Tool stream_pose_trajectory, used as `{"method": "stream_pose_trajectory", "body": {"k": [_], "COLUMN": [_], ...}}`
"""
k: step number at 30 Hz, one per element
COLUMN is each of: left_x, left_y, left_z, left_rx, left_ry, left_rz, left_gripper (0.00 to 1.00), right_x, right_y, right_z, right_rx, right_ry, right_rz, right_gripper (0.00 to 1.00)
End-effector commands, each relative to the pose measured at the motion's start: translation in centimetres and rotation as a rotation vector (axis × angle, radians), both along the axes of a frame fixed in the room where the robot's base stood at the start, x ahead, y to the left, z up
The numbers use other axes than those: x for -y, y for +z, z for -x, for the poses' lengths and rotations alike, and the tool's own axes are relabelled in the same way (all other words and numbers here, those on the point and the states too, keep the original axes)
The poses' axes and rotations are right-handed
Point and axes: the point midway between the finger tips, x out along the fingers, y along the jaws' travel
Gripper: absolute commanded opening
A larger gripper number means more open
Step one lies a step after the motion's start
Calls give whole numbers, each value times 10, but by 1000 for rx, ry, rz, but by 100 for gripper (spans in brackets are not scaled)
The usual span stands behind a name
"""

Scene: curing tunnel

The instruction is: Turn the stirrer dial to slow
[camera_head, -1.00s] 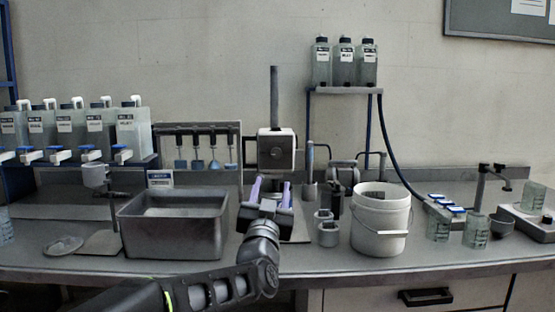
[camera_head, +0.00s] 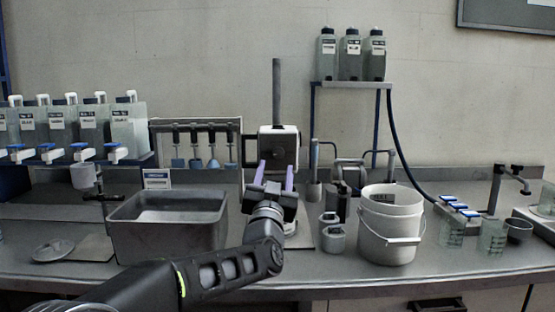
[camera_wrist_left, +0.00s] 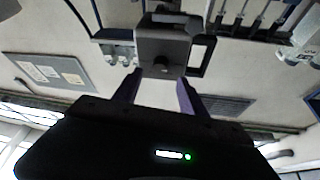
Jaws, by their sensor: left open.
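The stirrer is a pale box with a dark front (camera_head: 278,146) on an upright rod at the back of the bench. Its dial (camera_wrist_left: 161,65) shows in the left wrist view as a small dark round knob on the box's face; its setting cannot be read. My left gripper (camera_head: 276,176) is open, its two purple fingers pointing up toward the stirrer from just in front and below. In the left wrist view, the gripper (camera_wrist_left: 159,80) has its fingers to either side of the dial's line, with nothing between them and no clear contact.
A grey metal basin (camera_head: 168,228) stands left of my arm. A white bucket (camera_head: 389,230) and small grey pots (camera_head: 331,236) stand to the right. A rack with hanging tools (camera_head: 197,140) is behind. Shelf bottles (camera_head: 350,58) are at upper right.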

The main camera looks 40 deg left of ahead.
Motion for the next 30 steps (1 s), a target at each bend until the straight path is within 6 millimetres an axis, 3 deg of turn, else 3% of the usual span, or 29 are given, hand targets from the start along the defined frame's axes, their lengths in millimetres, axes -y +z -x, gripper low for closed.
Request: {"method": "stream_pose_trajectory", "body": {"k": [9,20,30], "left_x": [-21,-24,-24], "left_y": [18,20,20], "left_z": [-37,-43,-42], "left_rx": [-1,0,0], "left_ry": [0,0,0], "left_rz": [1,0,0], "left_gripper": [49,49,22], "right_x": [0,0,0], "right_y": [7,8,8], "right_z": [0,0,0], "right_rx": [0,0,0], "right_ry": [1,1,1], "right_rz": [0,0,0], "right_gripper": [56,56,56]}}
